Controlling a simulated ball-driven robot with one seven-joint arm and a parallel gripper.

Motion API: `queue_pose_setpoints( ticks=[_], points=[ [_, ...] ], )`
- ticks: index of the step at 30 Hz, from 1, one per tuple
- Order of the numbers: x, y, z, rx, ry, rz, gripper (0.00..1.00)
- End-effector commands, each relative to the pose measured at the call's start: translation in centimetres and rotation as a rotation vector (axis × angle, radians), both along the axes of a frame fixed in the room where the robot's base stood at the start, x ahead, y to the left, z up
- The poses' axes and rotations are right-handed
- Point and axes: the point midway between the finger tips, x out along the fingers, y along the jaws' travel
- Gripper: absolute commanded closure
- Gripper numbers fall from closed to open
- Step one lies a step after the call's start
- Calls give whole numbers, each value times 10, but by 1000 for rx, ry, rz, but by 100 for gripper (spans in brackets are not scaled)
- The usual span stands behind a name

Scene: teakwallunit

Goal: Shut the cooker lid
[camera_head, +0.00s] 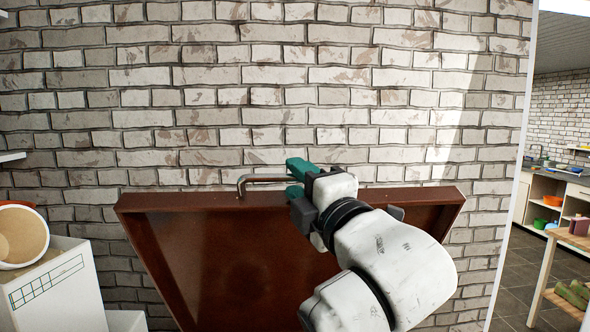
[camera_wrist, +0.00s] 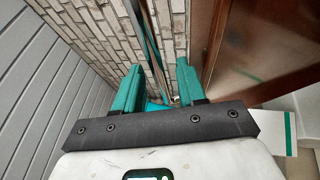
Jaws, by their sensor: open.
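The cooker lid (camera_head: 230,265) is a reddish-brown panel with a raised rim, standing tilted open in front of the brick wall. A metal bar handle (camera_head: 262,179) sits on its top edge, left of the middle. My gripper (camera_head: 293,178) has teal fingers and is at the right end of this handle, close to the lid's top edge. In the wrist view the lid (camera_wrist: 268,45) is at right, and a metal bar (camera_wrist: 151,45) runs between the two parted fingers (camera_wrist: 158,80). I cannot tell whether they touch it. My arm hides part of the lid; the cooker body is not visible.
A brick wall (camera_head: 200,110) stands close behind the lid. At lower left is a white box (camera_head: 62,290) with a round tan-faced object (camera_head: 20,238) on it. At right, an opening leads to another room with shelves and a wooden table (camera_head: 570,240).

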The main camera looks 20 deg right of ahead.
Motion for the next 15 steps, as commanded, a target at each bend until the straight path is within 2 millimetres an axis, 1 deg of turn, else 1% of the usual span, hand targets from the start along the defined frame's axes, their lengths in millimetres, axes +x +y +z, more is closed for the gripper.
queue_pose_setpoints(
  ticks=[1, 3, 6, 15],
  points=[
    [6, 1, 3, 0, 1, 0, 60],
    [11, 1, 3, 1, 1, 0, 60],
    [15, 1, 3, 1, 0, 0, 60],
    [16, 1, 3, 1, 0, 0, 61]
  ],
)
